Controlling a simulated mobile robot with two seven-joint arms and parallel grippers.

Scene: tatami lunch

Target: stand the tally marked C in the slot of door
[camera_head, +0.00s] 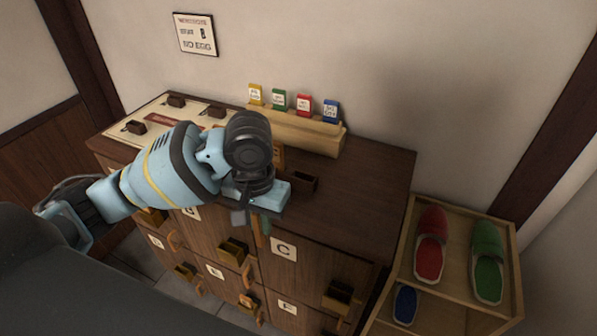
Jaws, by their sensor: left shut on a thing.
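My left gripper (250,210) reaches over the front edge of the cabinet top, pointing down, shut on a thin piece that I take for the tally (258,232). Only an orange-brown strip of it shows below the jaws, and its mark cannot be read. It hangs in front of the cabinet face, left of the label C (283,248). The door marked C (315,263) has a dark, open-topped slot holder (338,295) at its lower right, which looks empty. My right gripper is not in view.
Handles (248,270) stick out nearby. A slipper shelf (455,295) stands at right.

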